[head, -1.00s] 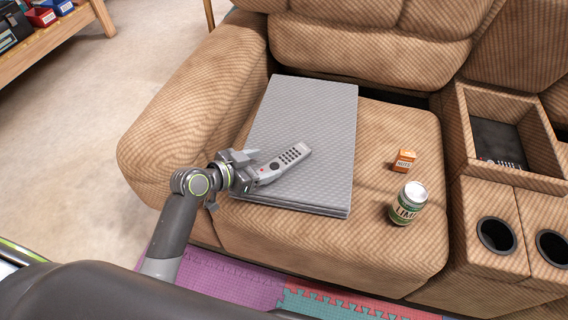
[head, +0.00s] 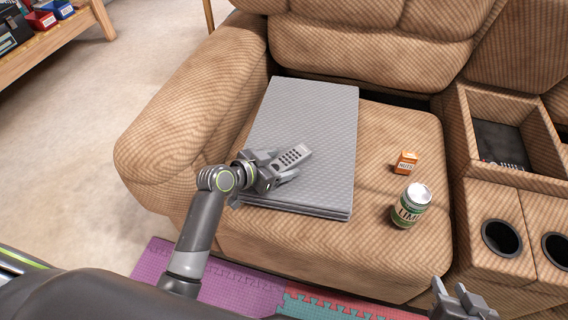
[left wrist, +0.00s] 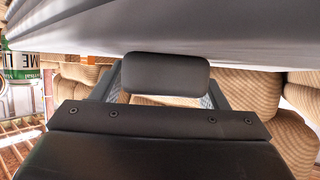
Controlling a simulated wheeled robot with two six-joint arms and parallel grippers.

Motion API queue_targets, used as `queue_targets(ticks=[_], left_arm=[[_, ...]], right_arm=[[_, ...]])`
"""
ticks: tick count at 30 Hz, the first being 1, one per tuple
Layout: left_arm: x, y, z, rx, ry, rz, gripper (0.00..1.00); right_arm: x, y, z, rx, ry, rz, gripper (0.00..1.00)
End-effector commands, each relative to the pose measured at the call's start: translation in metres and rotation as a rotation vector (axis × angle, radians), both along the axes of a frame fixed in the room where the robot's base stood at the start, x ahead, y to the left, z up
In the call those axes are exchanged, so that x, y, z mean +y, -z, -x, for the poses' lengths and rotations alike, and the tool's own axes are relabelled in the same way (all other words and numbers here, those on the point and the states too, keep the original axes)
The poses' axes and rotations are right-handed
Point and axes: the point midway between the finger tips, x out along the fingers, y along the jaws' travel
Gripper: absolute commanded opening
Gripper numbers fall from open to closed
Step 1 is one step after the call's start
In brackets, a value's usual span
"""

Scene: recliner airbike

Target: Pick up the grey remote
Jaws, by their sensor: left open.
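The grey remote (head: 292,158) lies on the stacked grey quilted pad on the sofa seat, its dark keypad facing up. My left gripper (head: 279,172) is open at the remote's near end, with one finger on each side of it. In the left wrist view, a dark rounded end, seemingly the remote (left wrist: 165,75), sits between the spread fingers, just by the grey pad surface. Whether the fingers touch it cannot be told. My right gripper (head: 460,298) shows at the bottom right edge, away from the remote; its jaw state is unclear.
The grey pad (head: 315,110) has clear space beyond the remote. To its right on the seat stand a small orange box (head: 405,162) and a green-and-white can (head: 410,206). A console with an open bin (head: 510,125) and cup holders (head: 502,238) is further right.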

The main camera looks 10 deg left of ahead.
Motion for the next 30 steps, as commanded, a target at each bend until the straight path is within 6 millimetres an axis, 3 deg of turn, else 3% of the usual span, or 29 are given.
queue_targets(ticks=[5, 17, 30], left_arm=[[0.0, -0.0001, 0.0, 0.0, 0.0, 0.0, 0.68], [0.0, 0.0, 0.0002, 0.0, 0.0, 0.0, 0.17], [0.0001, -0.0047, 0.0, -0.001, 0.0, 0.0, 0.17]], right_arm=[[0.0, -0.0004, -0.0002, -0.001, 0.0, 0.0, 0.36], [0.0001, -0.0002, 0.0, 0.0, 0.0, 0.0, 0.36], [0.0017, 0.0035, 0.0045, 0.035, -0.004, -0.009, 0.36]])
